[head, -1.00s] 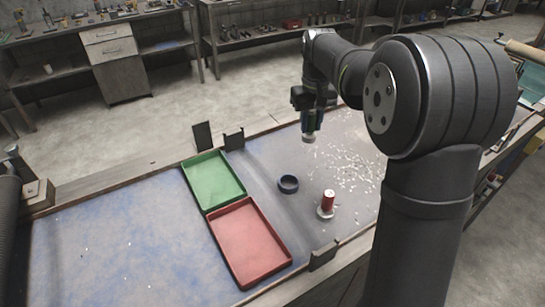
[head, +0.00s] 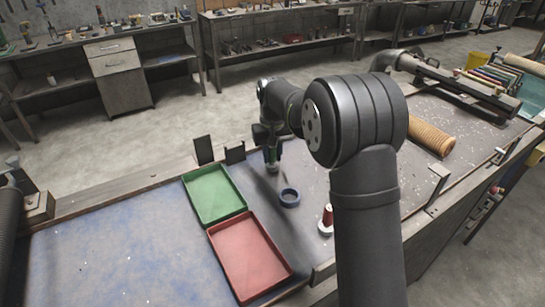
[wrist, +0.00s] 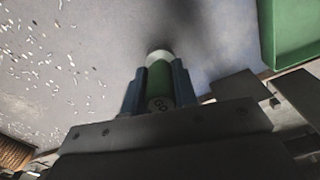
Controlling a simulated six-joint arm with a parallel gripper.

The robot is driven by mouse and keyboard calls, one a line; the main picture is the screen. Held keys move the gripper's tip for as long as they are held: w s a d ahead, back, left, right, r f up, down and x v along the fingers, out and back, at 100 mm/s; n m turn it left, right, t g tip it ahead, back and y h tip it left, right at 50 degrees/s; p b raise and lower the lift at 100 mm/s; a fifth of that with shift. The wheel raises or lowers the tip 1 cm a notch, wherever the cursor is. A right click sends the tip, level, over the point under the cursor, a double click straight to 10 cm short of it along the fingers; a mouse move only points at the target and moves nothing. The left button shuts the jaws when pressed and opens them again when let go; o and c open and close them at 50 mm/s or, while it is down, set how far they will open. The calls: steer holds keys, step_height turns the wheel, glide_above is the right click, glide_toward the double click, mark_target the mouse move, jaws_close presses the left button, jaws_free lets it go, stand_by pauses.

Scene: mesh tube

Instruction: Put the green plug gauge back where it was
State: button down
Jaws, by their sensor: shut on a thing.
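The gauge has a green body, a pale far end and a dark-marked near end. In the head view the gauge is small and mostly dark against the gripper. It appears to be held upright above the table; the gap beneath it is hard to judge.
The green tray (head: 213,200) and red tray (head: 250,262) are empty. A red plug gauge (head: 327,216) stands on a white base beside my arm. Dark upright plates (head: 203,150) stand behind the green tray. A tan mesh tube (head: 431,138) lies right.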

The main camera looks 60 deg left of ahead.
steer(key=shift+f, duration=0.55)
steer(key=shift+f, duration=0.1)
steer(key=c, duration=1.1)
jaws_free()
steer(key=shift+c, duration=0.2)
step_height(320, 180, up, 12)
steer(key=shift+r, duration=0.1)
step_height(320, 180, down, 12)
steer(key=shift+r, duration=1.9)
